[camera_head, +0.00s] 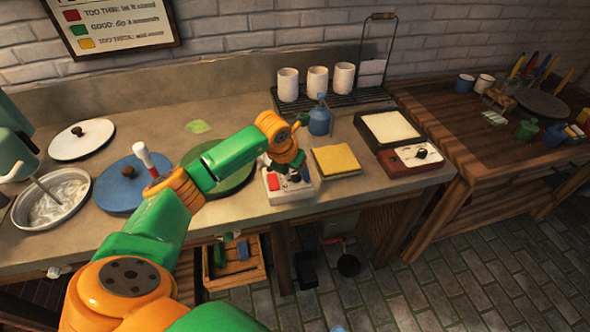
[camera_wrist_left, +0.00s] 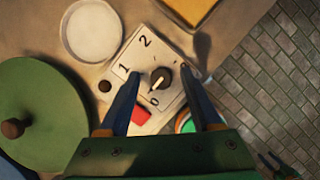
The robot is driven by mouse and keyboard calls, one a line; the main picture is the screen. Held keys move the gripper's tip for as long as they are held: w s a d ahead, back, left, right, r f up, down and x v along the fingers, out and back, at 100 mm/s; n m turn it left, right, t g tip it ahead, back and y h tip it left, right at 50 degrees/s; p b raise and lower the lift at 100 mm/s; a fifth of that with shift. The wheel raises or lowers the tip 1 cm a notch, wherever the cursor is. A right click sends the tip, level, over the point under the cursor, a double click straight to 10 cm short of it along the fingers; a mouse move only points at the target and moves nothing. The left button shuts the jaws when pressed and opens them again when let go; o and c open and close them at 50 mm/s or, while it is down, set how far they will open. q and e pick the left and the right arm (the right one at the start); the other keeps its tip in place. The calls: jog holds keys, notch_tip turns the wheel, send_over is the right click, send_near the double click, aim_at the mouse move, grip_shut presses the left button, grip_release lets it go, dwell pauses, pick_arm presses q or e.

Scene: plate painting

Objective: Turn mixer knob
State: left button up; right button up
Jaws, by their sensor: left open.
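The white mixer control box (camera_head: 275,198) sits near the front edge of the counter and also shows in the left wrist view (camera_wrist_left: 172,48). Its round black knob (camera_wrist_left: 160,78) has a pale pointer that appears to face the 0 mark; 1 and 2 are also printed. A red button (camera_wrist_left: 140,115) is on the box. My left gripper (camera_head: 291,172) is over the box, partly hiding it. In the wrist view the fingers (camera_wrist_left: 158,84) are open on either side of the knob, with gaps visible. The mixer (camera_head: 15,150) stands over a metal bowl (camera_head: 55,203) at far left.
A green lid (camera_head: 236,178) and a blue lid (camera_head: 115,190) lie left of the box. A yellow sponge-like slab (camera_head: 336,160) and a blue bottle (camera_head: 319,120) are close on its right and behind. White cups (camera_head: 317,79) stand on a rack. A wooden table (camera_head: 450,110) is at right.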

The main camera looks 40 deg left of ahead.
pick_arm(q)
grip_shut()
dwell(0.3)
jog(key=shift+f+m+h+b, duration=0.15)
jog(key=shift+m+h+b, duration=0.25)
jog(key=shift+m+b, duration=0.6)
jog(key=m+h+b, duration=0.1)
jog(key=m, duration=0.1)
jog(key=shift+a+m, duration=0.1)
jog(key=shift+m, duration=0.3)
jog(key=m+h+b, duration=0.1)
jog(key=m, duration=0.2)
jog(key=shift+g, duration=0.3)
jog(key=shift+a+m+g+h+b, duration=0.1)
jog(key=shift+m+g+h+b, duration=0.25)
jog(key=shift+m, duration=0.65)
jog(key=shift+m+g+h+b, duration=0.15)
jog(key=shift+m+h+b, duration=0.25)
jog(key=shift+m, duration=0.6)
